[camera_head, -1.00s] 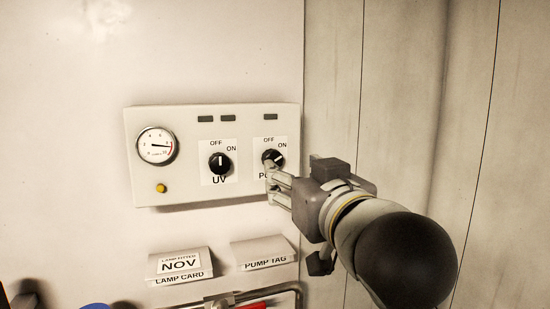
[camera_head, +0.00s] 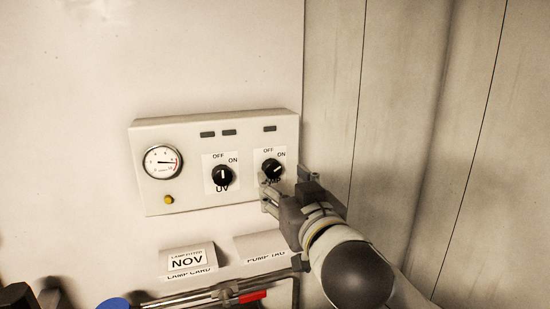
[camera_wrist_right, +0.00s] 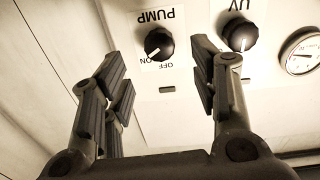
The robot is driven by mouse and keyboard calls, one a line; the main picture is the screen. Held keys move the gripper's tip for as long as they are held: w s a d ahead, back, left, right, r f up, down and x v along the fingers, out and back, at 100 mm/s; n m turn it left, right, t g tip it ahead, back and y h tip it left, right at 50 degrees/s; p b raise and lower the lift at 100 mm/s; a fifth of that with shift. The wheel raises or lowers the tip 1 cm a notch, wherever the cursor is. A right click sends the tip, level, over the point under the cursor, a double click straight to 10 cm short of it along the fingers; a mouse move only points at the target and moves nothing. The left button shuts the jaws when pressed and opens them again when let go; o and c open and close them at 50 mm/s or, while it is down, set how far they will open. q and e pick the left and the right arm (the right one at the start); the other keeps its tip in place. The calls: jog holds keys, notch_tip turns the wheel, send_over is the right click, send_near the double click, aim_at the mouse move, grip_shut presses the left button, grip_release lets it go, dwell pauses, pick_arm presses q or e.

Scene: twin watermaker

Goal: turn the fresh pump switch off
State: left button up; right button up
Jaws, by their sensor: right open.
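The pump switch (camera_head: 272,169) is a black rotary knob at the right of the white panel (camera_head: 190,131). Its white line points up and right to ON. In the right wrist view the pump knob (camera_wrist_right: 159,44) shows upside down, its line toward ON. My right gripper (camera_head: 267,192) is open and empty just below the pump knob, partly hiding the PUMP label. In the right wrist view its two fingers (camera_wrist_right: 158,75) stand apart, with the knob beyond the gap between them. I cannot tell whether a finger touches it. My left gripper is not in view.
The UV knob (camera_head: 222,175) sits close to the left, pointing to OFF. A pressure gauge (camera_head: 163,162) and a yellow button (camera_head: 168,199) are further left. Below are the lamp card holder (camera_head: 188,260), the pump tag holder (camera_head: 263,246) and a red handle (camera_head: 252,296).

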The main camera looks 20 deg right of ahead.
aim_at(274, 172)
jog(key=shift+w+p, duration=0.75)
jog(key=shift+w, duration=2.35)
jog(key=c, duration=1.1)
jog(key=shift+o, duration=0.2)
jog(key=shift+n, duration=0.4)
jog(key=n+p, duration=0.3)
jog(key=n, duration=0.2)
jog(key=shift+n, duration=0.3)
jog(key=n+p, duration=0.2)
jog(key=n, duration=0.3)
jog(key=shift+f+n, duration=0.1)
jog(key=shift+n, duration=0.2)
jog(key=shift+p, duration=0.3)
